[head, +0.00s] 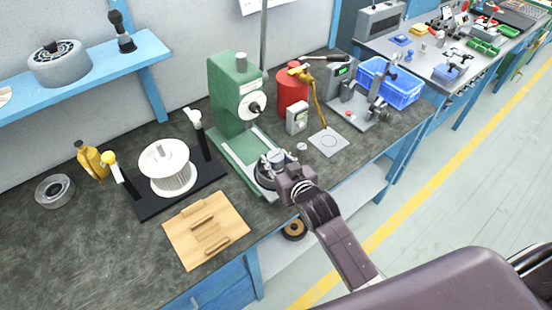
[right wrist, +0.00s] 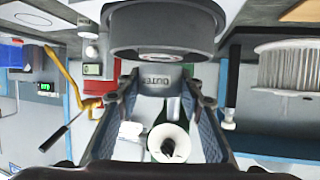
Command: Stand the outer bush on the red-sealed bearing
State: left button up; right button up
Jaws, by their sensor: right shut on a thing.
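My right gripper (head: 284,163) is over the base of the green press (head: 236,95) in the head view. In the right wrist view its fingers (right wrist: 162,88) are shut on a small grey piece with lettering like "OUTER", the outer bush (right wrist: 155,82). A large dark grey round part (right wrist: 160,28) with a paler centre fills the top of that view, close to the bush. I cannot tell whether they touch. My left gripper is not in view.
A wooden block (head: 184,243) and a wire spool (head: 166,180) lie left of the press. A red can (head: 292,92), a small grey meter box (head: 297,119), a pale square plate (head: 328,141) and a blue bin (head: 390,84) stand to its right. The bench's front edge is near.

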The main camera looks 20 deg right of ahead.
jog(key=shift+r, duration=0.1)
jog(key=shift+f, duration=0.4)
jog(key=o, duration=0.9)
jog(key=shift+f, duration=0.15)
jog(key=o, duration=0.5)
jog(key=shift+c, duration=0.2)
jog(key=shift+r, duration=0.3)
jog(key=b+v, duration=0.1)
jog(key=v, duration=1.1)
jog(key=shift+r, duration=0.25)
